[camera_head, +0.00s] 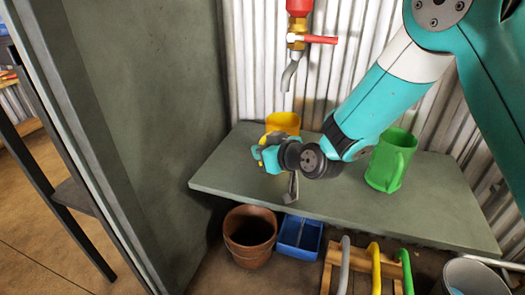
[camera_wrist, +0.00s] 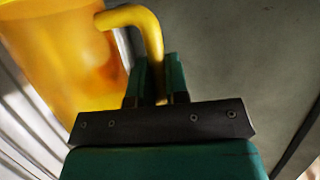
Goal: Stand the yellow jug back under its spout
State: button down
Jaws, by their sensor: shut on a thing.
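The yellow jug (camera_head: 283,121) is at the back left of the grey-green shelf (camera_head: 330,205), near the corrugated wall, roughly below the metal spout (camera_head: 289,76) of a red-handled tap. Its lower part is hidden by my gripper (camera_head: 266,155), so I cannot tell whether it rests on the shelf. In the wrist view the jug body (camera_wrist: 75,60) fills the upper left, and its handle (camera_wrist: 140,20) runs down between my gripper's fingers (camera_wrist: 158,82). My gripper is shut on the handle.
A green jug (camera_head: 390,160) stands on the shelf to the right. Below are terracotta pots (camera_head: 249,236), a blue bin (camera_head: 299,236), a wooden rack with coloured handles (camera_head: 375,265) and a bucket (camera_head: 472,278). A dark green panel (camera_head: 155,110) closes the left side.

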jog(key=shift+f, duration=0.15)
jog(key=c, duration=1)
grip_release()
jog(key=shift+c, duration=0.2)
jog(key=shift+s+d, duration=0.1)
